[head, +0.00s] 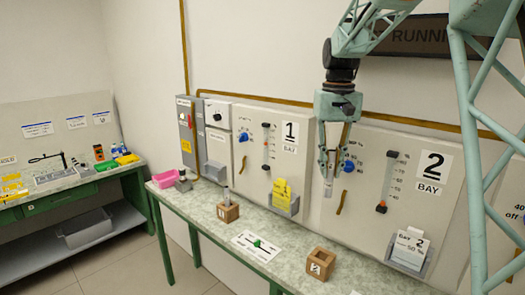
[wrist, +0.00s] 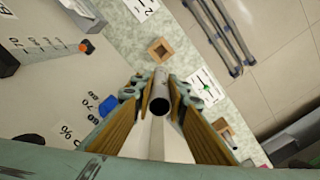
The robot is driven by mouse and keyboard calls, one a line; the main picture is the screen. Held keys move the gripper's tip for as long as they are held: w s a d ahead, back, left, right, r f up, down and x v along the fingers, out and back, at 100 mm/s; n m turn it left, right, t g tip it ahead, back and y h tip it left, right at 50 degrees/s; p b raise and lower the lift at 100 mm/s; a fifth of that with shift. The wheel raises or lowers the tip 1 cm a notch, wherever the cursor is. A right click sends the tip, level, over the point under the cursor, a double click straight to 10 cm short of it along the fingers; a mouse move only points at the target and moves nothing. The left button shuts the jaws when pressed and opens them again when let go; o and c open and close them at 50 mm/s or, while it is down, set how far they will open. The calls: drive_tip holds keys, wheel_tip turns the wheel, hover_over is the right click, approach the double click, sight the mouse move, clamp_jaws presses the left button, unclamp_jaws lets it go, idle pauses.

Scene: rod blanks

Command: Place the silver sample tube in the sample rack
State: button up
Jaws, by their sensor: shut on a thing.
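My gripper (head: 328,172) is raised above the bench in front of the wall panels, between the bay 1 and bay 2 signs. It is shut on the silver sample tube (wrist: 159,92), whose open round end shows in the wrist view; the tube also shows below the fingers in the head view (head: 328,187). A wooden block with a square opening (head: 319,264) stands on the bench, apart from the tube, and looks empty. A second wooden block (head: 228,212) holds an upright grey tube (head: 227,196). No block is readably marked as the sample rack.
A white card with a green item (head: 257,243) lies on the bench (head: 205,222) between the blocks. A pink bin (head: 165,179) stands at the far left end. A yellow-tagged holder (head: 284,197) and a bay 2 card holder (head: 409,249) stick out from the panels.

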drive_tip(key=shift+s+r, duration=0.2)
drive_tip(key=shift+r, duration=0.45)
drive_tip(key=shift+w+f, duration=0.1)
drive_tip(key=shift+f, duration=0.05)
